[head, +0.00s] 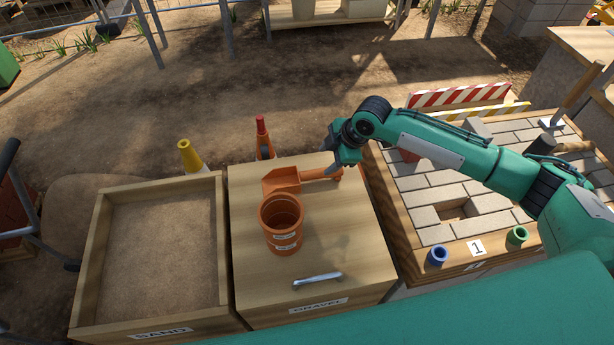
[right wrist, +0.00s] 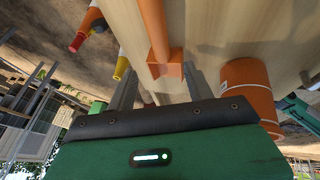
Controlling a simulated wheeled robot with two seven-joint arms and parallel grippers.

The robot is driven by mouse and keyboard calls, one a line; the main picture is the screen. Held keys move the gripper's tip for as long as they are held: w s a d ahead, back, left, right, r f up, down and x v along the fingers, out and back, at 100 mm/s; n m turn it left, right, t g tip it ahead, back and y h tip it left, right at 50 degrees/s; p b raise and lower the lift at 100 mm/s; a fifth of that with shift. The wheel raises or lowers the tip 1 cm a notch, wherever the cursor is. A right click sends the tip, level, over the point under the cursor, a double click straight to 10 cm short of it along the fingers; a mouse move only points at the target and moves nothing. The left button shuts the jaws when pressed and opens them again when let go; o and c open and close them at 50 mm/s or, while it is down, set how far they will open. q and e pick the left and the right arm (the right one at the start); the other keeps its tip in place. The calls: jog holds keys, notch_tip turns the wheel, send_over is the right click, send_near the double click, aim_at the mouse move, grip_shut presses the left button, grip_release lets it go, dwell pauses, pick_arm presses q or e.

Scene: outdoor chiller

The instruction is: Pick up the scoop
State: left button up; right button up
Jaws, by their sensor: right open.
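The orange scoop (head: 282,181) lies on the wooden lid of the gravel box (head: 345,240), its handle pointing right. My right gripper (head: 336,165) is at the end of that handle. In the right wrist view the scoop's handle (right wrist: 153,28) runs down to a square end block between the two fingers. My right gripper (right wrist: 160,72) is open there, and gaps show beside the block. Whether a finger touches it I cannot tell. My left gripper is not in view.
An orange bucket (head: 282,230) with labels stands just in front of the scoop; it also shows in the right wrist view (right wrist: 249,95). A metal handle (head: 318,279) sits on the lid. The sand box (head: 98,240) is left, a paver table (head: 410,225) right. Cones stand behind.

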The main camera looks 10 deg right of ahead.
aim_at(312, 173)
jog(key=x, duration=1)
jog(key=shift+s, duration=0.1)
jog(key=shift+r, duration=0.1)
grip_shut()
